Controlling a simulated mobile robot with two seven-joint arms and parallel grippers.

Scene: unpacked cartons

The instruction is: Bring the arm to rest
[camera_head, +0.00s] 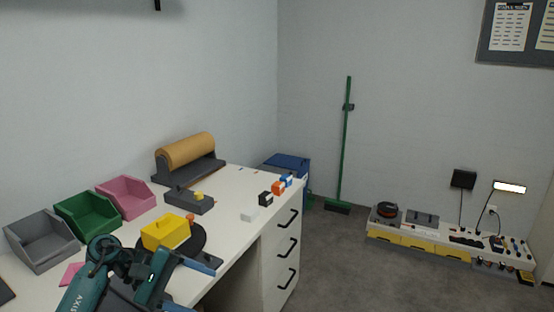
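My teal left arm comes in from the lower left over the white workbench (228,212). My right arm and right gripper are not in view.
A yellow box-like object (165,232) on a dark round base stands just behind the arm. Grey (42,240), green (88,214) and pink (126,197) bins line the back. A paper roll (187,150) stands farther along. Floor (330,265) right of the bench is clear.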

